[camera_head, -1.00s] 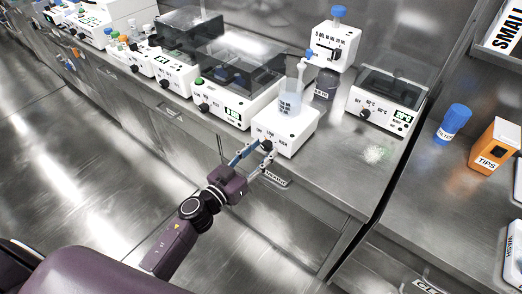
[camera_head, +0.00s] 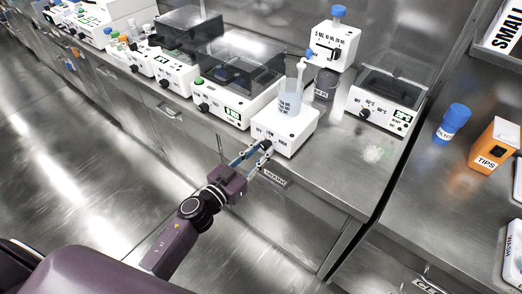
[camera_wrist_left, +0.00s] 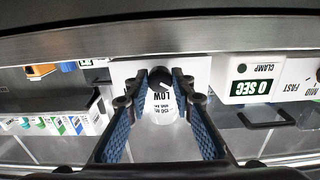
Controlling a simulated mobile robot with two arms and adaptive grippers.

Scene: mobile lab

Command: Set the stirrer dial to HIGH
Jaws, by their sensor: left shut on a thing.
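The white stirrer (camera_head: 290,134) stands at the bench's front edge, with OFF, LOW and HIGH printed on its front. A clear beaker (camera_head: 290,103) stands on top. The dark dial (camera_wrist_left: 160,78) is on the front face, with LOW readable beside it in the left wrist view. Its exact setting cannot be told. My left gripper (camera_head: 263,149) reaches the dial from the front and is shut on it, one finger on each side. The fingers partly cover the dial in the head view. My right gripper is not in view.
Other white devices stand left of the stirrer, one with a lit display (camera_head: 233,113). A heater-like box (camera_head: 385,105) stands at right, and a dark jar (camera_head: 326,84) behind. A blue bottle (camera_head: 453,120) and orange tips box (camera_head: 494,146) are on the right bench.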

